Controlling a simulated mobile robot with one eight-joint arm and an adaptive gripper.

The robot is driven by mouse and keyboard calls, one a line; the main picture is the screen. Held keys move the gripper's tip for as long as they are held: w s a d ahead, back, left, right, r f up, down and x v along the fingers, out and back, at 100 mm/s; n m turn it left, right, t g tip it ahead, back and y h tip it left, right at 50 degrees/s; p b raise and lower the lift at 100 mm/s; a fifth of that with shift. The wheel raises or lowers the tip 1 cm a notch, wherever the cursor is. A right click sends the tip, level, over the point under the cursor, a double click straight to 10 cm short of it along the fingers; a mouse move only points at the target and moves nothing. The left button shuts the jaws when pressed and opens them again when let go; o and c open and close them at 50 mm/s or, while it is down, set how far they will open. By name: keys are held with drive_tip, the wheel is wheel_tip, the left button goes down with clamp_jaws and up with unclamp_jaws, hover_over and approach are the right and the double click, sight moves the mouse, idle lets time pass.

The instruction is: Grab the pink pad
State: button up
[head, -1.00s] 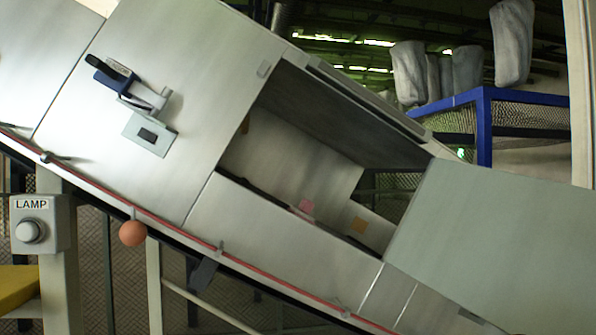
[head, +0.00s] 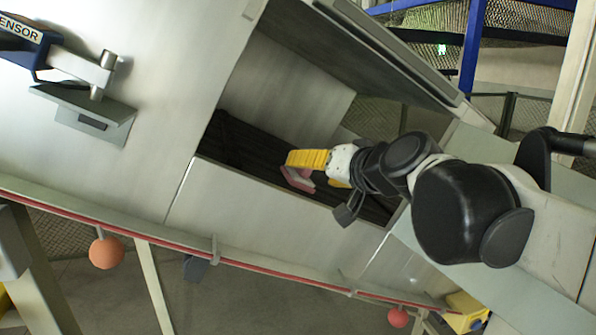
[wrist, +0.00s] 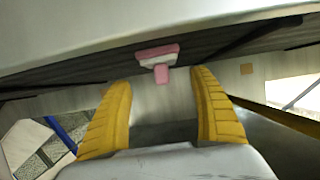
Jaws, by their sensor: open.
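The pink pad (wrist: 157,50) shows in the wrist view just beyond my fingertips, near the dark belt and the edge of the metal wall. It has a paler side and a pink part pointing down between the fingers. In the head view, the pad (head: 298,181) is at the chute opening, close to my yellow finger and partly hidden by it. My gripper (wrist: 160,82) is open, with its two ribbed yellow fingers spread either side of the pad's line. Nothing is between them. I cannot tell from the head view whether a finger touches the pad.
The metal conveyor housing (head: 250,205) has a front wall below the opening and a raised lid (head: 350,60) above. The dark belt (head: 235,140) runs inside. A red cord with orange balls (head: 107,252) runs along the front.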

drive_tip(key=shift+w+a+f+p, duration=0.15)
drive_tip(key=shift+w+a+p, duration=0.5)
drive_tip(key=shift+w, duration=0.4)
drive_tip(key=x, duration=0.3)
drive_tip(key=shift+f, duration=0.15)
drive_tip(key=shift+s, duration=0.2)
drive_tip(key=shift+s+d, duration=0.1)
drive_tip(key=shift+s, duration=0.05)
drive_tip(key=c, duration=0.5)
clamp_jaws()
